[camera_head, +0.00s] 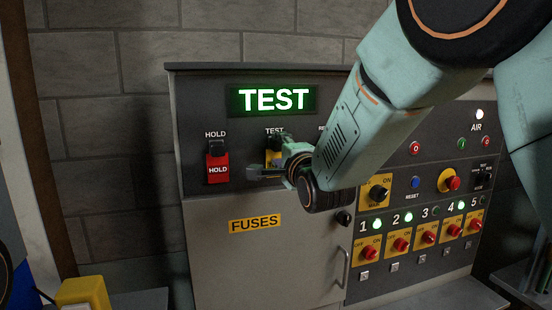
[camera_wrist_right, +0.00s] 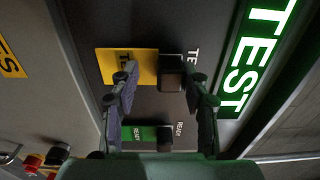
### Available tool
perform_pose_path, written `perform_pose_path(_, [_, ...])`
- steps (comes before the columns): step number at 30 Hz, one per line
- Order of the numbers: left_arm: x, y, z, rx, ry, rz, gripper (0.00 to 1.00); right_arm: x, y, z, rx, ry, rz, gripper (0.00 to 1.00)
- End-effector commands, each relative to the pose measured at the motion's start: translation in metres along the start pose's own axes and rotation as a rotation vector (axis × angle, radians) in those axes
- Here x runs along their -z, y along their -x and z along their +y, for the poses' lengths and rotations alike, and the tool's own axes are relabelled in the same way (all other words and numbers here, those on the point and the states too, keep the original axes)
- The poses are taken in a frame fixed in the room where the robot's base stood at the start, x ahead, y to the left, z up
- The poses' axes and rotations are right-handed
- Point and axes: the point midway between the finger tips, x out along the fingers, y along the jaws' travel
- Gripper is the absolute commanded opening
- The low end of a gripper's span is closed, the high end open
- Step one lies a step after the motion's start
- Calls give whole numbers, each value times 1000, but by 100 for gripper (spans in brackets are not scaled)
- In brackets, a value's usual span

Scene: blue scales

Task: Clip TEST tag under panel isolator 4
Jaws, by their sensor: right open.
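The yellow TEST tag (camera_head: 272,146) hangs on the dark upper panel below its TEST label, partly hidden by my right gripper in the head view. In the right wrist view the yellow TEST tag (camera_wrist_right: 112,66) has a dark clip block (camera_wrist_right: 172,73) at its end. My right gripper (camera_head: 262,172) is open in front of the tag. In the wrist view its fingertips (camera_wrist_right: 160,78) lie on either side of the clip; I cannot tell whether they touch it. Panel isolator 4 (camera_head: 453,231) is a red knob on a yellow plate, with a small clip (camera_head: 446,254) below. My left gripper is not in view.
A red HOLD tag (camera_head: 217,168) hangs left of the TEST tag. A green READY tag (camera_wrist_right: 140,133) hangs beside it in the wrist view. The lit TEST sign (camera_head: 273,99) is above. The FUSES door (camera_head: 255,265) and its handle (camera_head: 346,268) are below.

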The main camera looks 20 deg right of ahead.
Motion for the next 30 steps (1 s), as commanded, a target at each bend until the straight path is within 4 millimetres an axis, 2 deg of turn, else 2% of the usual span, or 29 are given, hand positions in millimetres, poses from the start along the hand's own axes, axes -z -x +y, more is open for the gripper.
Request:
perform_pose_path(1, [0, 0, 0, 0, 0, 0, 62, 0, 1, 4, -10, 1, 0, 35])
perform_pose_path(14, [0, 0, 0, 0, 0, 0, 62, 0, 2, 11, -25, 3, -1, 0])
perform_pose_path(30, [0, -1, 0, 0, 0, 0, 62, 0, 6, 4, -9, 2, -1, 0])
